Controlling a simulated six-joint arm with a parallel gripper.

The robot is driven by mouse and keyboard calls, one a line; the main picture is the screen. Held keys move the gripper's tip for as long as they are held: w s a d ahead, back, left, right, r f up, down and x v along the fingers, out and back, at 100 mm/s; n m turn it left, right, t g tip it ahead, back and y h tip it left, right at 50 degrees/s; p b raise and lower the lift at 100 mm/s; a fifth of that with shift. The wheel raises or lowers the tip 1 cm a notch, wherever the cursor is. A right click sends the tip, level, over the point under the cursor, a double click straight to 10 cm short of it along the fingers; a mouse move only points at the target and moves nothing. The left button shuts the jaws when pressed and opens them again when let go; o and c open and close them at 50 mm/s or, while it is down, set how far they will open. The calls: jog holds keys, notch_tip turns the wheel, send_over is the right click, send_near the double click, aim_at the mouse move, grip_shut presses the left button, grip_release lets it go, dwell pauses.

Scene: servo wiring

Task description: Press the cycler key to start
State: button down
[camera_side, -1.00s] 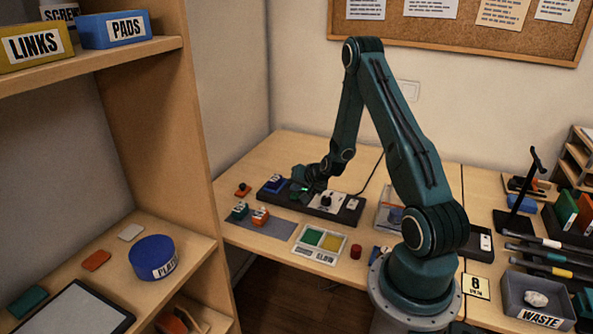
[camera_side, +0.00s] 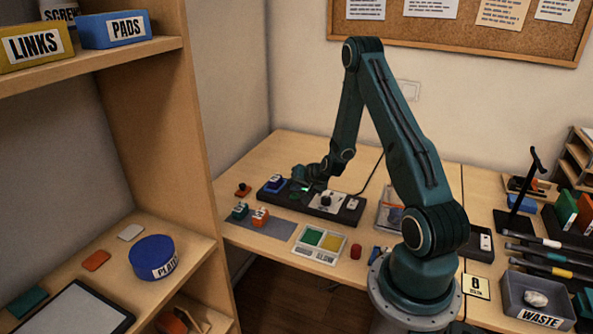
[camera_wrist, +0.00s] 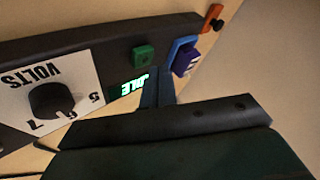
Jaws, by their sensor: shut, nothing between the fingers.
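The cycler is a long black panel (camera_side: 349,214) on the table, with a white dial plate marked VOLTS and a black knob (camera_wrist: 51,99) in the wrist view. A green square key (camera_wrist: 143,54) stands on the panel. A lit green display (camera_wrist: 132,86), partly hidden by my fingers, seems to read IDLE. A purple-blue servo (camera_wrist: 186,60) sits in a blue holder right of the key. My gripper (camera_wrist: 157,74) is shut and empty, its tips just below and right of the key in the wrist view. I cannot tell whether they touch the panel. My gripper (camera_side: 299,177) hangs over the cycler's left half.
Two servos, one teal (camera_side: 240,210) and one orange (camera_side: 260,216), stand on a grey mat in front of the cycler. A tray with green and yellow compartments (camera_side: 319,243) and a red cylinder (camera_side: 356,251) are nearer the table's front edge. A wooden shelf stands at left.

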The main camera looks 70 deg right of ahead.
aim_at(297, 196)
jog(key=shift+f, duration=0.2)
jog(key=shift+f, duration=0.25)
jog(key=shift+f, duration=0.5)
dwell(1.1)
dwell(0.4)
jog(key=shift+r, duration=0.95)
jog(key=shift+r, duration=0.15)
jog(key=shift+r, duration=2.35)
